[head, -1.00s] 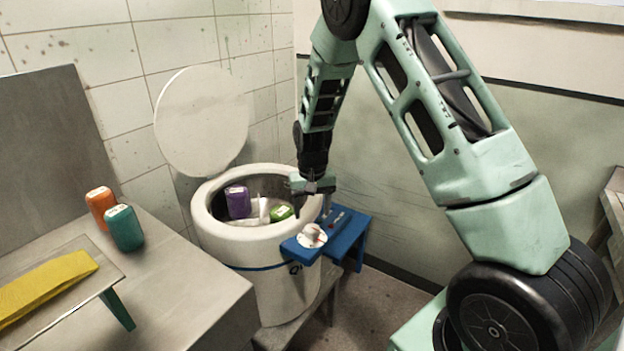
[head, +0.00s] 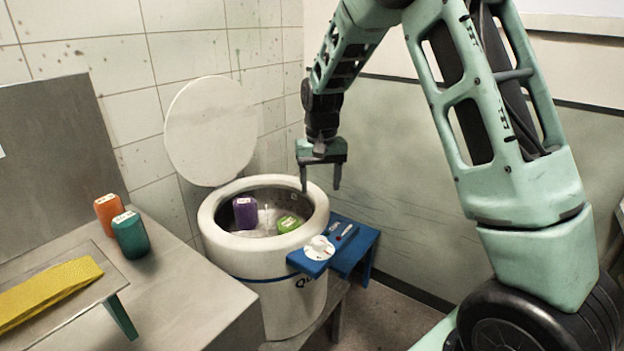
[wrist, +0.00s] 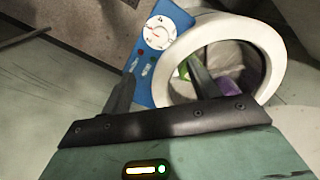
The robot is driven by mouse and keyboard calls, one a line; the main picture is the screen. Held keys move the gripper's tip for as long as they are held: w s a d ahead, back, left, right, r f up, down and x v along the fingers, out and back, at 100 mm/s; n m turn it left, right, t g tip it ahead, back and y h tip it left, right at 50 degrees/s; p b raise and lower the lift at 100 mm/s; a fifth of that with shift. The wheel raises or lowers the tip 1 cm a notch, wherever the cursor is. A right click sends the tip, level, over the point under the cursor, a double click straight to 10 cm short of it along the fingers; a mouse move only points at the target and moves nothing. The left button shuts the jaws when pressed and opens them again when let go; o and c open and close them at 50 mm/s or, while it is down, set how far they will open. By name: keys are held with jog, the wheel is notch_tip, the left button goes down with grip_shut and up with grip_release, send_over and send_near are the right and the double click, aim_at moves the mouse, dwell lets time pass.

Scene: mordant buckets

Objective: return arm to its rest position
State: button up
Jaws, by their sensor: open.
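My gripper (head: 320,187) hangs from my green arm over the right rim of the white round bucket (head: 208,228) in the head view. Its two fingers point down, spread apart, with nothing between them. In the wrist view, my gripper (wrist: 160,82) shows one finger over the bucket's opening and the other beside the blue control panel (wrist: 147,88). The bucket (wrist: 270,50) holds a purple block (head: 246,212) and a green block (head: 288,223), with a pale thing between them.
The round lid (head: 210,130) stands raised behind the bucket. A blue panel with a white dial (head: 319,248) is on its front right. On the left bench (head: 185,285) are an orange block (head: 108,213), a teal block (head: 131,235) and a yellow cloth (head: 50,289). A wall stands behind.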

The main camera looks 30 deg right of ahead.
jog(key=s+a+r+n+y, duration=0.1)
jog(key=s+a+r+n, duration=0.15)
jog(key=s+a, duration=0.5)
jog(key=s+a+r+n, duration=0.1)
jog(key=s+a+n, duration=0.25)
jog(key=a, duration=0.75)
jog(key=s+a+n, duration=0.3)
jog(key=s+a, duration=0.1)
jog(key=s, duration=0.6)
jog(key=s+a+n, duration=0.3)
jog(key=s, duration=0.7)
jog(key=shift+a+f+n, duration=0.3)
jog(key=shift+a+n, duration=0.05)
jog(key=shift+n, duration=0.05)
